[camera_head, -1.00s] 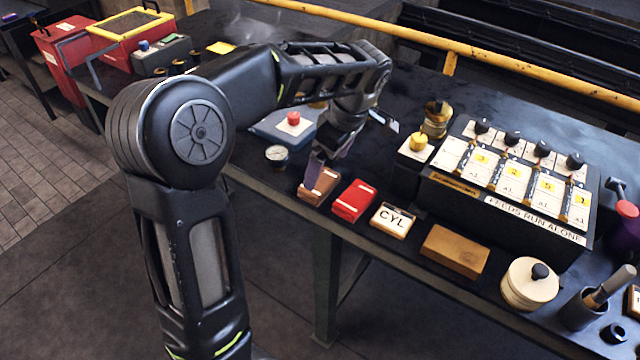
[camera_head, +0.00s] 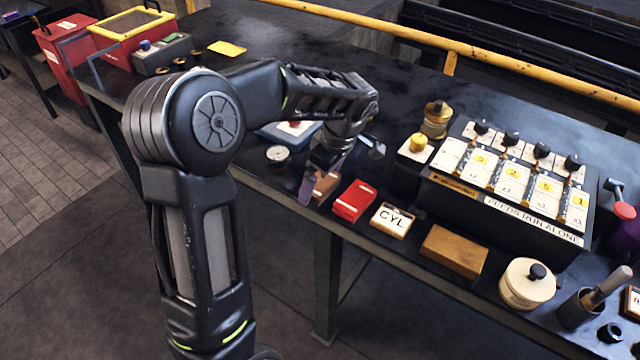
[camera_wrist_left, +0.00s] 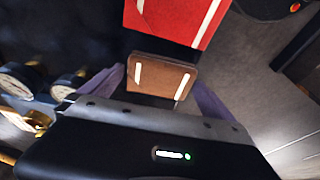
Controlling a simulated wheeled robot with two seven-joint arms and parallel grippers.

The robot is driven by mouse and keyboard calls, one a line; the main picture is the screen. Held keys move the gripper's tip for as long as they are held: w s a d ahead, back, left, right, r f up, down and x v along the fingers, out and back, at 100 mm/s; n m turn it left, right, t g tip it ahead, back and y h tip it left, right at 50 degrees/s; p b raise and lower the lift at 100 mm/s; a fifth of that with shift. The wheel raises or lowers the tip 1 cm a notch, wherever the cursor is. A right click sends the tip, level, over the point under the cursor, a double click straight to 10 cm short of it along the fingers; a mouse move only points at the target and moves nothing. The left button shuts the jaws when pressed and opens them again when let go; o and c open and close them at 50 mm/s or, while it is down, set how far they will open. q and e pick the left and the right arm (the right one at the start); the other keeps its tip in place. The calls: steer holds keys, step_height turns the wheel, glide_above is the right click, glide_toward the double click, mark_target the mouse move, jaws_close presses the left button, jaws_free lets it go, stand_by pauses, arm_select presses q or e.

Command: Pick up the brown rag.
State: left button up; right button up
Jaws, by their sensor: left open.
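The brown rag (camera_head: 325,186) is a small folded block with pale stripes near the bench's front edge, left of the red rag (camera_head: 354,200). My left gripper (camera_head: 322,178) is open and hangs over the brown rag, hiding part of it. In the left wrist view the brown rag (camera_wrist_left: 160,78) lies between the two purple-grey fingers of my left gripper (camera_wrist_left: 155,88), and the red rag (camera_wrist_left: 185,18) is just beyond it. I cannot tell whether the fingers touch the brown rag. My right gripper is not in view.
A CYL sign block (camera_head: 392,220), a brown wooden block (camera_head: 454,250) and a lidded cream pot (camera_head: 528,284) line the front edge. A gauge (camera_head: 279,157) stands to the left. A control panel (camera_head: 510,190) is at the right.

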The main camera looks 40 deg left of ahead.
mark_target(321, 182)
arm_select(q)
steer(key=shift+c, duration=0.6)
steer(key=c, duration=1.2)
step_height(321, 182, up, 10)
steer(key=shift+r+b, duration=0.1)
steer(key=shift+b, duration=0.2)
steer(key=o, duration=0.8)
steer(key=c, duration=0.5)
